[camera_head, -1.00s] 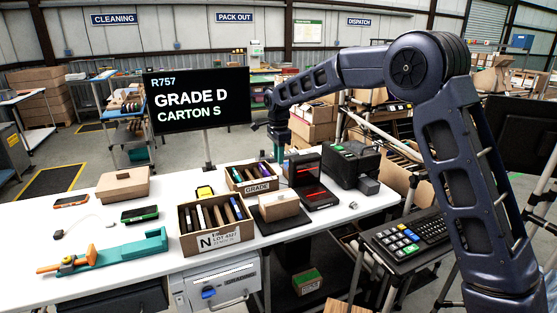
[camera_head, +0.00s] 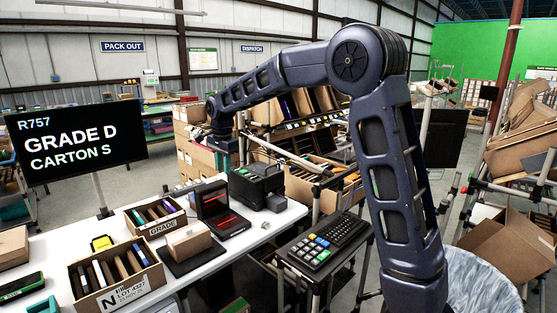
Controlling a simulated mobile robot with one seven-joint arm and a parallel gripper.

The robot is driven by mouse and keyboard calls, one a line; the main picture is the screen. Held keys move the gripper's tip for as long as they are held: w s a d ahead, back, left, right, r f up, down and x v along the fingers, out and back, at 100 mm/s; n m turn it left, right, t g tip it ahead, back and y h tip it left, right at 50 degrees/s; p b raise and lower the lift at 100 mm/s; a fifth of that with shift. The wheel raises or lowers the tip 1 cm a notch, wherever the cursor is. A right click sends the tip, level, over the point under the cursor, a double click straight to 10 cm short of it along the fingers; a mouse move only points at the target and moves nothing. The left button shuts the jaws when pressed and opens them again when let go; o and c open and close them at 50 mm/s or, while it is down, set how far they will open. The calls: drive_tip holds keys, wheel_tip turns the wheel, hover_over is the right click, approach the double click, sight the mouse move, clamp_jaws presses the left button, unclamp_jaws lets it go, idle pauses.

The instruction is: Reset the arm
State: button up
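My arm rises from the lower right, bends at a high elbow and reaches left over the far side of the workbench (camera_head: 250,232). Its end points down, and my gripper (camera_head: 224,158) hangs above and behind the black printer-like box (camera_head: 256,184). The fingers are small and dark, so I cannot tell if they are open or shut. No held object can be made out.
A monitor (camera_head: 82,143) reads GRADE D, CARTON S. A GRADE box (camera_head: 163,227) and a box marked N (camera_head: 123,296) hold several devices. A keyboard stand (camera_head: 325,247) is beside my arm. Tilted cartons (camera_head: 520,245) fill the right.

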drive_tip(key=s+d+r+n+t, duration=0.1)
drive_tip(key=s+d+r, duration=0.1)
drive_tip(key=d, duration=0.8)
drive_tip(key=s+d+r+n, duration=0.1)
drive_tip(key=s+d+r, duration=0.15)
drive_tip(key=d, duration=0.75)
drive_tip(key=s+d+r+n+t, duration=0.1)
drive_tip(key=s+d+r, duration=0.1)
drive_tip(key=d, duration=0.8)
drive_tip(key=s+d+f+n+t, duration=0.1)
drive_tip(key=s+d+f+n, duration=0.1)
drive_tip(key=s+d, duration=0.7)
drive_tip(key=s+d+f+n+t, duration=0.1)
drive_tip(key=s+d+f, duration=0.3)
drive_tip(key=s+d, duration=0.5)
drive_tip(key=shift+s+n+h, duration=0.2)
drive_tip(key=shift+n+h, duration=0.1)
drive_tip(key=shift+n, duration=0.4)
